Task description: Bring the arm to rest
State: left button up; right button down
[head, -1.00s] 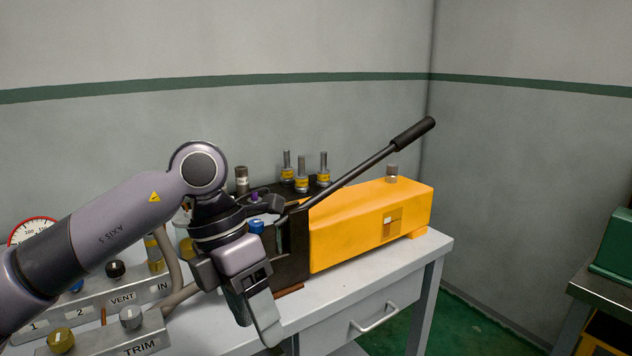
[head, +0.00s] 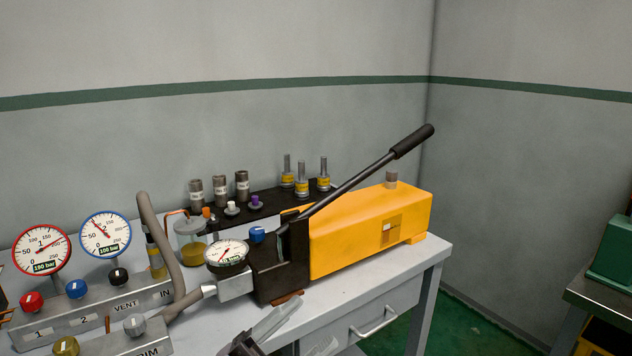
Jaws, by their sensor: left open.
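My left gripper (head: 297,331) shows at the bottom edge of the head view, in front of the bench's front edge. Its two grey fingers are apart, with nothing seen between them; most of the hand and the arm are cut off by the frame. The gripper is apart from the yellow hand pump (head: 365,232), which stands on the bench behind it. The pump's black lever (head: 362,178) slants up to the right, clear of the gripper. My right gripper is not in view.
The grey bench (head: 345,290) has a drawer with a handle (head: 374,322). At left stand a valve panel (head: 95,308), a red-rimmed gauge (head: 41,250) and a blue-rimmed gauge (head: 106,234). A small gauge (head: 226,252) sits by the pump. Several fittings stand behind on a black rack (head: 270,203).

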pick_arm(q)
jog(key=a+f+n+t+y, duration=0.6)
jog(key=a+f+n+y, duration=0.4)
jog(key=f+n+y, duration=0.4)
jog(key=s+a+f+n+g+y, duration=0.2)
jog(key=s+a+f+n+g, duration=0.1)
jog(key=s+f, duration=0.4)
jog(key=s+a+f+n+g+y+p, duration=0.1)
jog(key=s+a+f+n+g+y, duration=0.2)
jog(key=s+f, duration=0.4)
notch_tip(320, 180, down, 3)
jog(key=shift+s+a+r+n+g, duration=0.15)
jog(key=shift+a+n+g, duration=0.35)
jog(key=shift+a, duration=0.65)
